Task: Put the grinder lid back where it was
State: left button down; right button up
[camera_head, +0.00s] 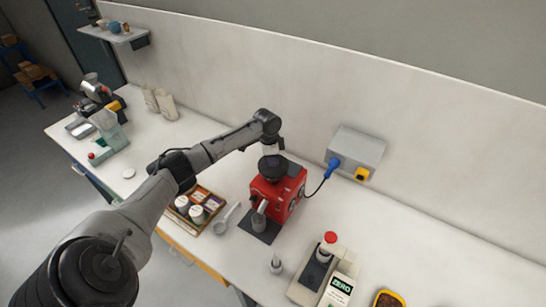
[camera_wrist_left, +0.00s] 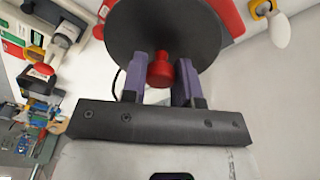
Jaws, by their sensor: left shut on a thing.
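The red grinder (camera_head: 268,190) stands on the bench near the middle of the head view, with a dark round top. The grinder lid (camera_wrist_left: 165,30) is a black disc with a red knob (camera_wrist_left: 160,70) in the left wrist view. My left gripper (camera_head: 270,147) is directly above the grinder, pointing down. In the left wrist view its purple fingers (camera_wrist_left: 162,80) are shut on the red knob. In the head view the lid (camera_head: 273,166) is over the grinder's top; I cannot tell whether it touches. The lid hides most of the grinder in the wrist view. My right gripper is not in view.
A wooden tray of jars (camera_head: 215,204) and a metal scoop (camera_head: 226,218) lie left of the grinder. A wall box (camera_head: 357,150) with a blue plug (camera_head: 333,166) is behind to the right.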

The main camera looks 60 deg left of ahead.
pick_arm(q)
jog(key=shift+f, duration=0.15)
jog(key=c, duration=0.9)
grip_release()
jog(key=shift+o, duration=0.2)
